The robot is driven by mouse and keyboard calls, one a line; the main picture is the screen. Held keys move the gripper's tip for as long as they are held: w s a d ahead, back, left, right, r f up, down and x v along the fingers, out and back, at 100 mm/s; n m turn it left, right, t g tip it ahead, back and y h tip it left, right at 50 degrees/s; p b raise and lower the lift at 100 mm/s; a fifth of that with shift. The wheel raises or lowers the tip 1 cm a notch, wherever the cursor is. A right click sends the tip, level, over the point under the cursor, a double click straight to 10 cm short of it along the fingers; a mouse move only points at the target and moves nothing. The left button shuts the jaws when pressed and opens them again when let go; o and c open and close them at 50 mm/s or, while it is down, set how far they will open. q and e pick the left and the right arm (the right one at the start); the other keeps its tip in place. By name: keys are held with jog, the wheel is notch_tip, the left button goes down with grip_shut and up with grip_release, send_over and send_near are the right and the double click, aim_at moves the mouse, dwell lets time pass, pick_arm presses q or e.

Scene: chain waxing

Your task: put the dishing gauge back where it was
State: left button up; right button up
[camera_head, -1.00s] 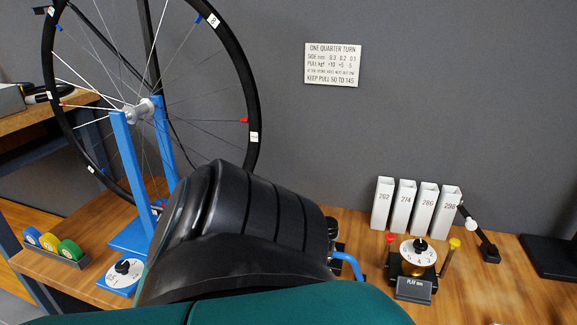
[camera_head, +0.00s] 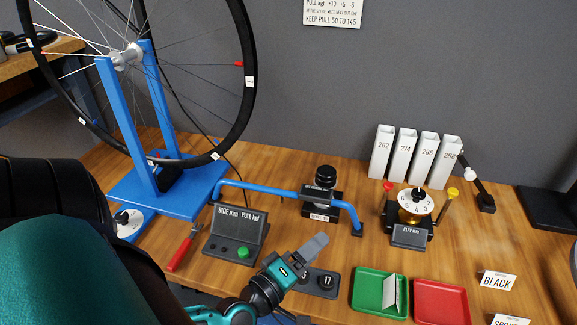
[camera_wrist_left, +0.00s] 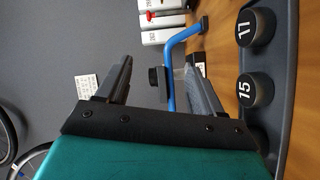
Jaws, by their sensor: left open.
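The dishing gauge, a blue arched bar (camera_head: 255,188) with a black dial or knob block (camera_head: 318,193) at its middle, stands on the wooden bench, its right foot on the bench top. My left gripper (camera_head: 312,250) is in front of and below the gauge in the head view, apart from it. In the left wrist view the left gripper (camera_wrist_left: 160,85) is open and empty, and the gauge's blue bar (camera_wrist_left: 172,60) and black knob show beyond the fingers. My right gripper is out of view.
A blue truing stand (camera_head: 125,125) with a wheel stands at the left. A SIDE/PULL readout (camera_head: 236,232), a red-handled tool (camera_head: 183,250) and a block with knobs 15 and 17 (camera_head: 318,291) are close by. Green (camera_head: 370,300) and red trays (camera_head: 440,305) lie at the right.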

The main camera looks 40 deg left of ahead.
aim_at(306, 195)
pick_arm(q)
jog(key=a+n+y, duration=0.1)
jog(key=a+n, duration=0.1)
jog(key=a+n+y, duration=0.2)
jog(key=a, duration=0.1)
jog(key=a+n+y, duration=0.2)
jog(key=a, duration=0.1)
jog(key=shift+s+f, duration=0.3)
jog(key=shift+f, duration=0.05)
jog(key=shift+n+g+y, duration=0.3)
jog(key=shift+n, duration=0.1)
jog(key=x, duration=0.2)
jog(key=b+x, duration=0.1)
jog(key=x, duration=0.4)
jog(key=shift+a+f, duration=0.1)
jog(key=shift+a, duration=0.25)
jog(key=shift+w, duration=0.25)
jog(key=x, duration=0.1)
jog(key=b+x, duration=0.1)
jog(key=x, duration=0.1)
jog(key=b+x, duration=0.1)
jog(key=shift+w+d, duration=0.15)
jog(key=shift+w, duration=0.55)
jog(key=shift+r, duration=0.2)
grip_shut()
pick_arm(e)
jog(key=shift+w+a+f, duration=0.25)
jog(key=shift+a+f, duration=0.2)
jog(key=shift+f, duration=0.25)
